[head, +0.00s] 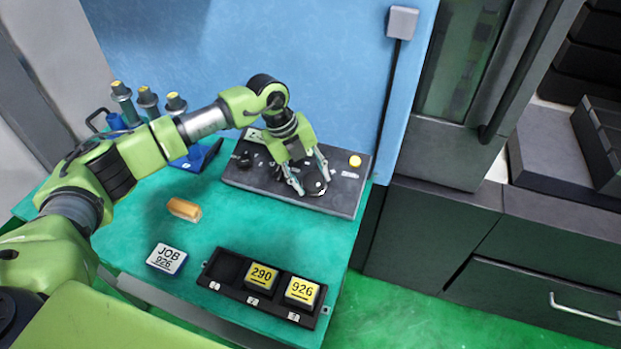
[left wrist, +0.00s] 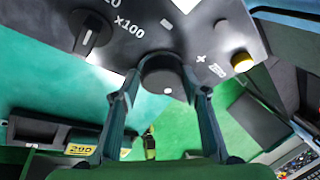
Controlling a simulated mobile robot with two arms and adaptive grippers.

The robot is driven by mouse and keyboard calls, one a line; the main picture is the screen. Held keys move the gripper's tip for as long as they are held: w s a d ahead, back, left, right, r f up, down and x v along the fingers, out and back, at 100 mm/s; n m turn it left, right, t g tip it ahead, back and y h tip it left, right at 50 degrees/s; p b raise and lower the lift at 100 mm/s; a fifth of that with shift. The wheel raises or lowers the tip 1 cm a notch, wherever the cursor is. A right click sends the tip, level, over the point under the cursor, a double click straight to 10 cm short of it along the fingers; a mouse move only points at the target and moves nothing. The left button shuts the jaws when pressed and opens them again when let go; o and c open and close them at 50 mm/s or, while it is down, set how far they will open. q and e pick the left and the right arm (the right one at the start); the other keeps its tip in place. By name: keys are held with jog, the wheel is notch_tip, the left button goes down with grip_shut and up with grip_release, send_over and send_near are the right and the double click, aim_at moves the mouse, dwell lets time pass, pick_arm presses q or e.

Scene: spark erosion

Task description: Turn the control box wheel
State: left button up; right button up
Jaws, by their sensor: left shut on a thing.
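The dark grey control box (head: 345,203) lies on the green table against the blue panel. Its black wheel (left wrist: 163,70) is round with a small white dot on the side toward me in the left wrist view. My left gripper (head: 312,188) reaches down onto the right half of the box and is shut on the wheel, one finger on each side. The fingers also show in the left wrist view (left wrist: 163,88). In the head view the fingers partly hide the wheel. My right gripper is in neither view.
The box also bears a yellow button (head: 355,161) and a black selector knob (left wrist: 91,32) near "x100" marking. A black tray (head: 229,270) with blocks 290 and 926, a JOB card (head: 167,258), a tan block (head: 184,209) and several tool holders (head: 148,101) are on the table.

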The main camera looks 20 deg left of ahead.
pick_arm(q)
jog(key=n+t, duration=0.1)
jog(key=n, duration=0.2)
jog(key=n+t+h, duration=0.1)
jog(key=n, duration=0.2)
jog(key=shift+s+d+b, duration=0.1)
jog(key=shift+b, duration=0.2)
jog(key=shift+c, duration=0.2)
jog(key=n+t, duration=0.1)
jog(key=n, duration=0.3)
jog(key=shift+r+t+b, duration=0.1)
jog(key=shift+t+b, duration=0.25)
jog(key=shift+t, duration=0.05)
jog(key=shift+n, duration=0.6)
jog(key=shift+r+t, duration=0.15)
jog(key=shift+t, duration=0.15)
jog(key=o, duration=1)
jog(key=shift+f, duration=0.2)
jog(key=shift+s, duration=0.1)
jog(key=v, duration=1.2)
